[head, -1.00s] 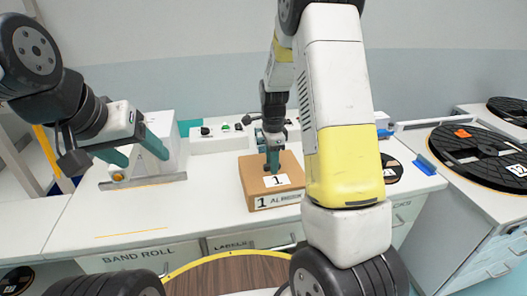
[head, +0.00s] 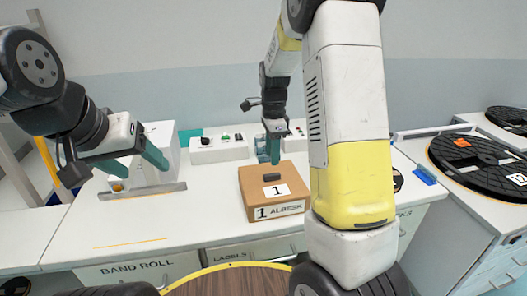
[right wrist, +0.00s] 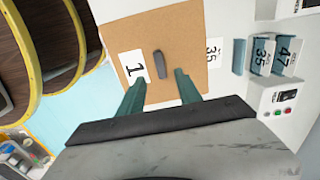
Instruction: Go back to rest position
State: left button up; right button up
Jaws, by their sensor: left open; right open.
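My right gripper (head: 274,158) is open and empty just above the back part of a brown cardboard box (head: 250,187). Its two teal fingers also show in the right wrist view (right wrist: 160,78), spread on either side of a small dark bar (right wrist: 160,64) and apart from it. The same bar lies on the box top beside a white label with a 1. My left gripper (head: 145,170) is open and empty at the left, in front of a white device (head: 160,138) on the table.
The white table (head: 215,215) has free room left of the box. A control panel (head: 218,150) with buttons stands behind it. Black reels (head: 475,160) lie on a counter at the right. A round wooden top with a yellow rim (head: 240,280) is at the front.

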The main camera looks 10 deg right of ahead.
jog(key=s+a+r+n+t+y, duration=0.1)
jog(key=s+r+n+t, duration=0.2)
jog(key=s+r+n, duration=0.5)
jog(key=s+a+r+n+t+y, duration=0.1)
jog(key=s+r+n+t, duration=0.2)
jog(key=s+r+n, duration=0.5)
jog(key=s+n, duration=0.2)
jog(key=s, duration=0.6)
jog(key=shift+s, duration=0.15)
